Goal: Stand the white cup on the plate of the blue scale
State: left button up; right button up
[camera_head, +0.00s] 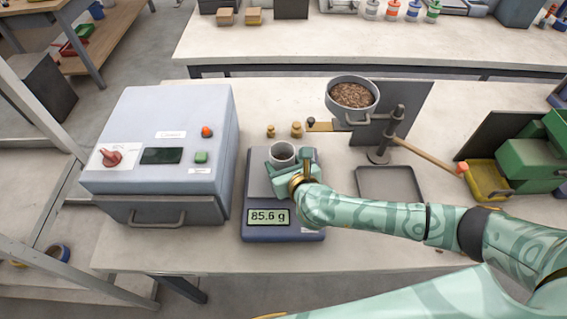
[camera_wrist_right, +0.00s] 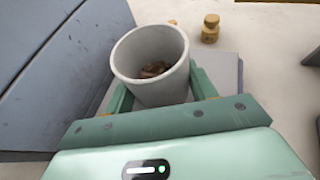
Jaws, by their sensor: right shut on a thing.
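The white cup (camera_head: 283,153) is upright at the back part of the blue scale (camera_head: 253,200), over its plate (camera_head: 258,185). In the right wrist view the cup (camera_wrist_right: 150,62) has some brown pellets inside. My right gripper (camera_head: 290,168) is shut on the cup, with one finger on each side. The scale's display (camera_head: 269,217) reads 85.6 g. The gripper and cup hide much of the plate and the cup's base, so I cannot see the contact directly. My left gripper is not in view.
A grey sealing machine (camera_head: 160,140) stands close left of the scale. Brass weights (camera_head: 296,130) sit behind it.

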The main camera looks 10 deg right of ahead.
jog(key=shift+f, duration=0.1)
jog(key=o, duration=1)
jog(key=shift+s+r, duration=0.2)
jog(key=shift+r, duration=0.05)
jog(key=p+v, duration=0.2)
jog(key=v, duration=0.9)
jog(key=shift+s+r, duration=0.15)
jog(key=shift+s, duration=0.1)
